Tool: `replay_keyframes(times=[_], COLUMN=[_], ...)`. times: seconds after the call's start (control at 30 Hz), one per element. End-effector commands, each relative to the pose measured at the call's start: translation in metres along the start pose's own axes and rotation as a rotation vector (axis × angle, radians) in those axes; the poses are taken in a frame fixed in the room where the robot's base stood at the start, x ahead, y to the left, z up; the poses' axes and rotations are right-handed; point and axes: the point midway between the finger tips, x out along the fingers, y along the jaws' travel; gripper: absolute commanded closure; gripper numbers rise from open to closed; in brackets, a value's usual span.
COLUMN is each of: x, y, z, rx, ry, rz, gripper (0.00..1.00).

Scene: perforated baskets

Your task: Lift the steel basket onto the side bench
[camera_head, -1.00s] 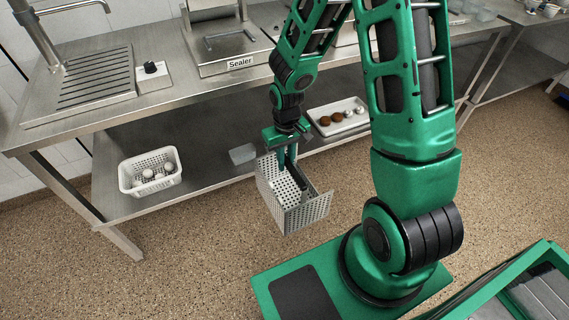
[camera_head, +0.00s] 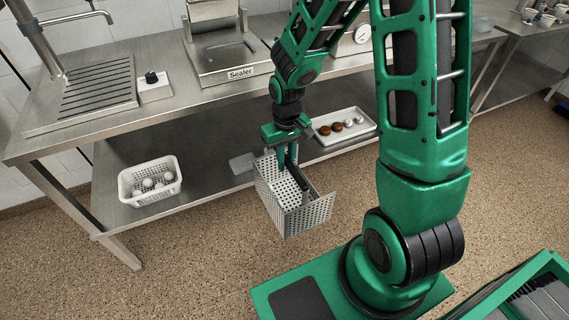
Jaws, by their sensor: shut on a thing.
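The steel basket (camera_head: 304,217) is a grey perforated box hanging from my gripper (camera_head: 288,160), in front of the bench's lower shelf and above the speckled floor. My gripper points down and is shut on the basket's upper part; the exact grip point is partly hidden by the fingers. The basket looks roughly upright, with its open top facing up. The steel bench (camera_head: 205,95) with a sink drainer runs across the back. Another bench (camera_head: 519,37) stands at the upper right; I cannot tell which one is the side bench.
On the lower shelf are a white basket (camera_head: 127,187) with several pale round items and a white tray (camera_head: 365,128) with brown and pale round items. The sealer (camera_head: 228,75) and a small box with a black knob (camera_head: 154,92) stand on the bench top.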

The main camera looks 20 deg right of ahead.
Motion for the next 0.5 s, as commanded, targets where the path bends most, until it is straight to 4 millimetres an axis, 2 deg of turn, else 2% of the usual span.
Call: replay_keyframes(times=[0.5], x=[-0.025], y=[0.000], z=[-0.001], rx=[0.001], ry=[0.003], rz=[0.000], gripper=[1.00])
